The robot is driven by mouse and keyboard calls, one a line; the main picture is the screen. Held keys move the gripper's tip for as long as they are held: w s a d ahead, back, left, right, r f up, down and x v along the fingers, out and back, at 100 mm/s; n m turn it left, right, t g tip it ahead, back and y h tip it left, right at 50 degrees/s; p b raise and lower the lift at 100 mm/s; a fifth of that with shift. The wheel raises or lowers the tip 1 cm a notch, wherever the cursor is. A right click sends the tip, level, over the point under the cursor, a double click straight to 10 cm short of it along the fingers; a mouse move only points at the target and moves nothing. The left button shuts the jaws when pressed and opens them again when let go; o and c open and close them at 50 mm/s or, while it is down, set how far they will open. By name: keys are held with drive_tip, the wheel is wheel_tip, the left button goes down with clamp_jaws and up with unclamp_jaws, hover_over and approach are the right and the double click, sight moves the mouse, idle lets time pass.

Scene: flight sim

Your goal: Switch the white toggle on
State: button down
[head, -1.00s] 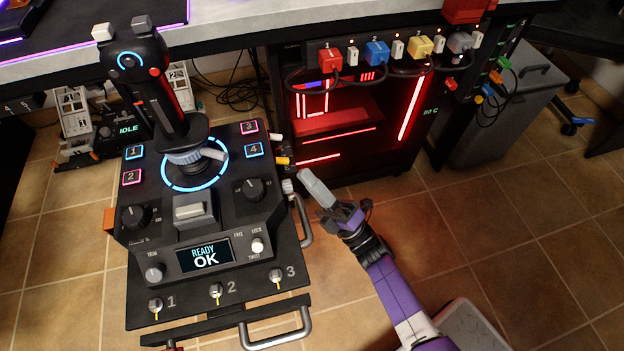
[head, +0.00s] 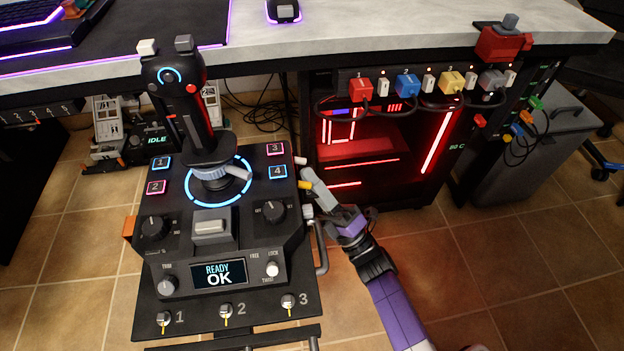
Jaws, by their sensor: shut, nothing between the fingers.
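The black joystick console (head: 190,255) stands at left, its screen reading "READY OK". On its right side edge a small white toggle (head: 300,160) sticks out, with a yellow toggle (head: 304,185) just below it. A pale grey-white piece (head: 308,211) sits lower on the same edge. My gripper (head: 308,174) is shut and empty. Its tips are at the right edge of the console, just below the white toggle and close beside the yellow one. Whether they touch either toggle cannot be told.
A handle (head: 321,250) runs along the console's right side. Behind stands a red-lit cabinet (head: 375,150) with a row of coloured plugs and cables under the desk (head: 400,35). A grey bin (head: 530,140) stands at right. The tiled floor right of my arm is clear.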

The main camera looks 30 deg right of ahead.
drive_tip(key=shift+r+n, duration=0.15)
drive_tip(key=shift+n, duration=0.15)
drive_tip(key=shift+n+g+y+p, duration=0.45)
drive_tip(key=shift+n+g, duration=0.15)
drive_tip(key=shift+g, duration=0.1)
drive_tip(key=shift+d+r+n+g+y+p, duration=0.2)
drive_tip(key=shift+n+g+y+p, duration=0.25)
drive_tip(key=shift+n+g+p, duration=0.45)
drive_tip(key=shift+s+d+r+p, duration=0.15)
drive_tip(key=shift+r+p, duration=0.1)
drive_tip(key=shift+p, duration=0.45)
drive_tip(key=r+n+g+p, duration=0.1)
drive_tip(key=p, duration=0.2)
drive_tip(key=r+n+g+p, duration=0.1)
drive_tip(key=n+g+p, duration=0.3)
drive_tip(key=p, duration=0.1)
drive_tip(key=shift+d+r+p, duration=0.35)
drive_tip(key=shift+r, duration=0.05)
drive_tip(key=shift+s+f, duration=0.1)
drive_tip(key=shift+f, duration=0.05)
